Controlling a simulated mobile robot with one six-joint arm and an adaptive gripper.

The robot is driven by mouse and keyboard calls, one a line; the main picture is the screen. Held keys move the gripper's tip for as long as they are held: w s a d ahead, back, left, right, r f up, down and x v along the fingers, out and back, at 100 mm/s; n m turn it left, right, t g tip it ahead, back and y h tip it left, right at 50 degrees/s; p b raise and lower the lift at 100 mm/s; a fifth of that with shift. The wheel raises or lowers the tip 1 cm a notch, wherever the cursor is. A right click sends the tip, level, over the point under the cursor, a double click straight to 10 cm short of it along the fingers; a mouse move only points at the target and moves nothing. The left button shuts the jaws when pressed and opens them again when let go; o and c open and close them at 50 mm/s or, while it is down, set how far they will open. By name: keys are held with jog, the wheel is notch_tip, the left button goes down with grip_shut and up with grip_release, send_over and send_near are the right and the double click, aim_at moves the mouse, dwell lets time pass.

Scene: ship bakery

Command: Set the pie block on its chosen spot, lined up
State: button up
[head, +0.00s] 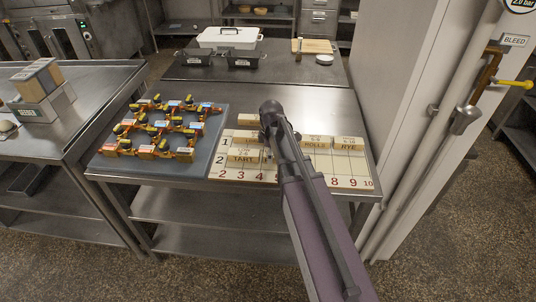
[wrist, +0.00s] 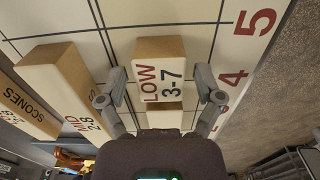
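The white board (head: 220,172) has a numbered grid with wooden blocks on it. In the head view I can read a tart block (head: 243,156), a roll block (head: 317,142) and a rye block (head: 349,143). No label reading "pie" is legible, so I cannot tell which block is the pie block. My gripper (wrist: 160,84) points down over the board. Its fingers are spread either side of a block marked LOW 3-7 (wrist: 161,70), with a gap on each side. A smaller block face (wrist: 165,119) shows just below that block, partly hidden by my gripper.
In the wrist view a MID 2-8 block (wrist: 62,85) and a scones block (wrist: 20,103) lie to the left. A grey mat (head: 205,160) with several orange and yellow parts is left of the board. A pale cabinet wall (head: 400,100) stands close on the right.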

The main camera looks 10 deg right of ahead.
jog(key=shift+r, duration=0.15)
dwell(0.3)
notch_tip(320, 180, up, 12)
jog(key=p, duration=1.2)
dwell(0.6)
jog(key=s+m, duration=1.4)
jog(key=s, duration=0.2)
jog(key=shift+s+a, duration=0.15)
jog(key=shift+a, duration=0.3)
